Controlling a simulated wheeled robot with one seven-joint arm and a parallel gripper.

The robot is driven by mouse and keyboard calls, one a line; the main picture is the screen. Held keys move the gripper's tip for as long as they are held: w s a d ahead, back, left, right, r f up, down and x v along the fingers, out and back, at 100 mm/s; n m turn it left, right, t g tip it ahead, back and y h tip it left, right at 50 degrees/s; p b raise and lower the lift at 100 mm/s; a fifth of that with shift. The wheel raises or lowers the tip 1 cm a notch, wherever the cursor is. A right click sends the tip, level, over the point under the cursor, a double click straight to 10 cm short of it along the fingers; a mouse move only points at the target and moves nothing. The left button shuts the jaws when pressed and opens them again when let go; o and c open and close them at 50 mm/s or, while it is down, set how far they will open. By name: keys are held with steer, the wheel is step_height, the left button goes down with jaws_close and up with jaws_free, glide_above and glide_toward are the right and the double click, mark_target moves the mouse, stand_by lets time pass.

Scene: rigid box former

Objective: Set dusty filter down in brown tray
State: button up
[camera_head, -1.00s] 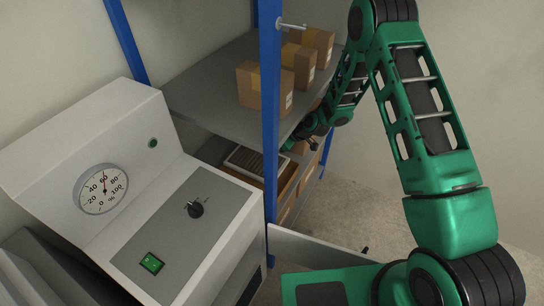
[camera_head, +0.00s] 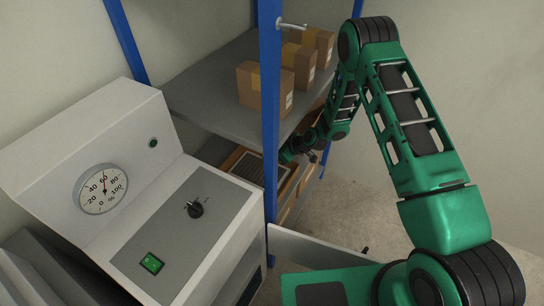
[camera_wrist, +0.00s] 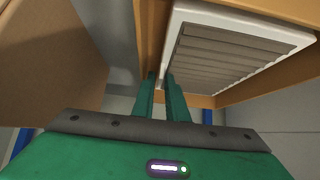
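The dusty filter (camera_wrist: 225,52) has a white frame and grey-brown slats. In the wrist view it lies within the wooden walls of the brown tray (camera_wrist: 152,30). In the head view the filter (camera_head: 248,166) shows low inside the brown tray (camera_head: 232,156) on the lower shelf, partly hidden by the blue post. My gripper (camera_wrist: 160,76) has its two green fingers close together, one on each side of the filter's near frame edge, and appears shut on it. In the head view my gripper (camera_head: 287,157) is behind the post, right of the filter. Contact with the tray floor is hidden.
A grey shelf (camera_head: 205,95) with several cardboard boxes (camera_head: 262,90) is above the tray. The blue post (camera_head: 270,120) stands in front. A grey console (camera_head: 185,235) with a gauge fills the left. Another brown carton surface (camera_wrist: 45,60) is close at left in the wrist view.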

steer(key=v, duration=1.2)
steer(key=shift+r, duration=0.1)
steer(key=s+d+r+m+g+h, duration=0.1)
steer(key=s+d+r+m+h, duration=0.25)
steer(key=s+d+r, duration=0.5)
steer(key=s+d+r+m+g+h, duration=0.15)
steer(key=s+d+r+m, duration=0.35)
steer(key=d+r, duration=0.7)
steer(key=s+d+r+m+g, duration=0.1)
steer(key=s+d+r+m, duration=0.1)
steer(key=s, duration=0.7)
steer(key=s+d+r+m+h, duration=0.1)
steer(key=s+d+r+m, duration=0.2)
steer(key=s, duration=0.7)
steer(key=s+d+r+m+g+h, duration=0.1)
steer(key=s+d+r+m, duration=0.2)
steer(key=s, duration=0.6)
step_height(320, 180, up, 2)
steer(key=shift+s+r+m+g, duration=0.2)
steer(key=shift+m+g, duration=0.15)
steer(key=shift+m, duration=0.2)
